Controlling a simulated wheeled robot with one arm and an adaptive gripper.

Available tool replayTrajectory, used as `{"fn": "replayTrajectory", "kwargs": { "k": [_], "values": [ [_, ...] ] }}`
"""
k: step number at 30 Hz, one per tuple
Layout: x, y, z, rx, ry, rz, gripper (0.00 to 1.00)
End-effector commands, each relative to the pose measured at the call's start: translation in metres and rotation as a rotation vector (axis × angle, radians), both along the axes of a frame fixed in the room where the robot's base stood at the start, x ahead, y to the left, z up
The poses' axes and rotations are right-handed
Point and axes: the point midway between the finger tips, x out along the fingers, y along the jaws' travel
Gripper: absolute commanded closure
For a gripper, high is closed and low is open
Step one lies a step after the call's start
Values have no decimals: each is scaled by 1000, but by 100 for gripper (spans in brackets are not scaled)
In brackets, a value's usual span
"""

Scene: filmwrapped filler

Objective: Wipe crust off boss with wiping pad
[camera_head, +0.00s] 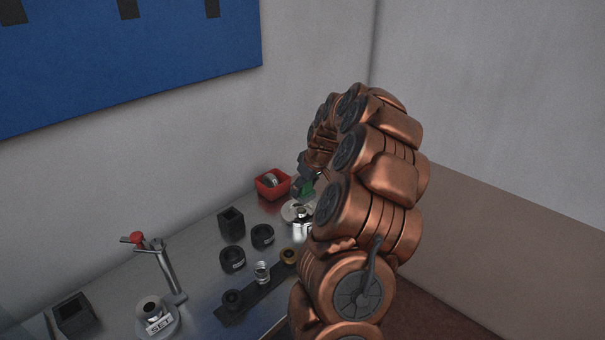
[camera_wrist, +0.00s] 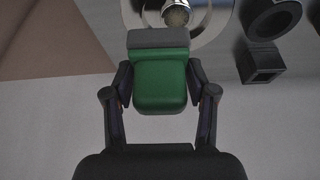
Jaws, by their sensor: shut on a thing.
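My gripper (camera_wrist: 161,88) is shut on a green wiping pad (camera_wrist: 160,84) with a grey face layer (camera_wrist: 158,38), held between its two fingers. In the wrist view, a round metal boss (camera_wrist: 176,13) with a speckled brownish top lies just beyond the pad's grey edge, on a pale round plate (camera_wrist: 215,22). I cannot tell whether the pad touches the boss. In the head view, my gripper (camera_head: 303,184) and a bit of the green pad (camera_head: 308,189) show above the plate (camera_head: 290,211) and boss (camera_head: 301,229), partly hidden by my arm.
A red bin (camera_head: 272,185) stands behind the plate. A black square holder (camera_head: 231,222), black rings (camera_head: 262,237) (camera_head: 232,259), a small metal cylinder (camera_head: 262,272) and a dark rail (camera_head: 250,299) lie nearby. A stand (camera_head: 168,274) and SET-labelled fixture (camera_head: 157,318) are at left.

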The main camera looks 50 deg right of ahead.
Motion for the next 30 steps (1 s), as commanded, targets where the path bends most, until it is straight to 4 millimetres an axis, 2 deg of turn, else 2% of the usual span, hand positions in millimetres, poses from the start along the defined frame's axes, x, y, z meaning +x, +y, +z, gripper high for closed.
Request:
{"fn": "replayTrajectory", "kwargs": {
  "k": [6, 9, 10, 11, 23, 30],
  "values": [
    [-1, 0, -21, 2, 3, -1, 71],
    [-2, 0, -39, 5, 6, -3, 71],
    [-2, 3, -36, 3, 3, -3, 71],
    [-2, 5, -33, 1, 1, -4, 76],
    [-6, 36, -36, 4, 4, -11, 76],
    [-4, 23, -41, -1, -1, -16, 76]
  ]
}}
